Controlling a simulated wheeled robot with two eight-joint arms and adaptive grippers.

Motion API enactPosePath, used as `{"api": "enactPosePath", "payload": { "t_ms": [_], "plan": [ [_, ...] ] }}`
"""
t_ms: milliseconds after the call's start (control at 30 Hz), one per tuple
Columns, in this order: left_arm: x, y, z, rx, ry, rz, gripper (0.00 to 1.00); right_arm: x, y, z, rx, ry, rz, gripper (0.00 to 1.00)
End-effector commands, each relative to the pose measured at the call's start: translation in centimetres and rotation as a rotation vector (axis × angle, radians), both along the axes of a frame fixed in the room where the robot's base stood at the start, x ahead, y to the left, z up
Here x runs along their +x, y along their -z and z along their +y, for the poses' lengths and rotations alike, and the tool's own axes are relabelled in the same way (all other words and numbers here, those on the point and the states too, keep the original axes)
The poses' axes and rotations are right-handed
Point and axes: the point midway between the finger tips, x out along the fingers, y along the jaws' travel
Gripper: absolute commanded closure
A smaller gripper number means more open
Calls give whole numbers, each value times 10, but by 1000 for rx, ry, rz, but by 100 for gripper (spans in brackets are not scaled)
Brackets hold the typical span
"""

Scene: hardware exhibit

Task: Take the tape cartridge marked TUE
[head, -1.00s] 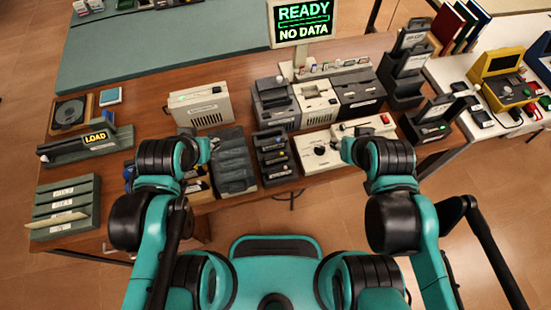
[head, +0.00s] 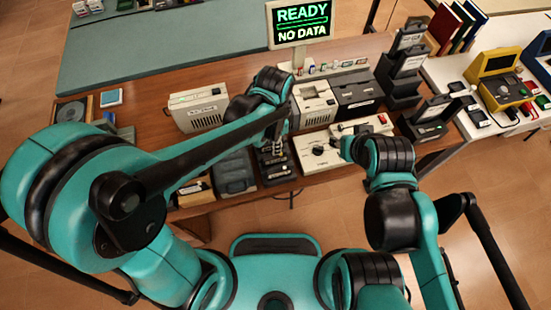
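A dark rack (head: 280,176) with several slots stands near the front edge of the brown table, left of a white box with a black knob (head: 318,153). Small dark items sit in the rack, but I cannot read any label and cannot tell which cartridge is marked TUE. My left arm reaches across from the left, and my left gripper (head: 273,138) points down over the back part of the rack. Its fingers are small and dark against the rack, so their opening and any contact are unclear. My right arm's end is over the box's right side; its gripper's fingers are hidden.
A monitor (head: 302,22) reading READY, NO DATA stands behind. A beige device (head: 198,108) is left of my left forearm, and dark stepped trays (head: 401,75) stand at the right. My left arm covers much of the table's left side. Floor at the front is clear.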

Motion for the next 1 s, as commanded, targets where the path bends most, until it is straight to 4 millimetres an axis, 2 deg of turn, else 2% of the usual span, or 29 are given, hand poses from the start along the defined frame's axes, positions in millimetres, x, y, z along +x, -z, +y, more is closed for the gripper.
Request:
{"api": "enactPosePath", "payload": {
  "t_ms": [100, 333, 533, 800, 867, 900, 1000],
  "plan": [
    [0, 16, 0, 1, 1, 1, 76, 0, 7, 0, 0, 0, 0, 60],
    [-2, 39, 1, 0, -1, 0, 76, 0, 18, 0, 0, 0, 0, 60],
    [-4, 70, 2, -2, -2, -1, 76, 0, 34, 0, 0, 0, 0, 60],
    [-4, 73, 3, -3, -2, -2, 76, 0, 33, 0, 0, 0, 0, 60],
    [-4, 73, 3, -3, -2, -2, 89, 0, 33, 0, 0, 0, 0, 60],
    [-4, 73, 3, -2, -2, -3, 100, 0, 33, 0, 0, 0, 0, 60],
    [-4, 73, 3, -2, -2, -3, 100, 0, 33, 0, 0, 0, 0, 60]
  ]
}}
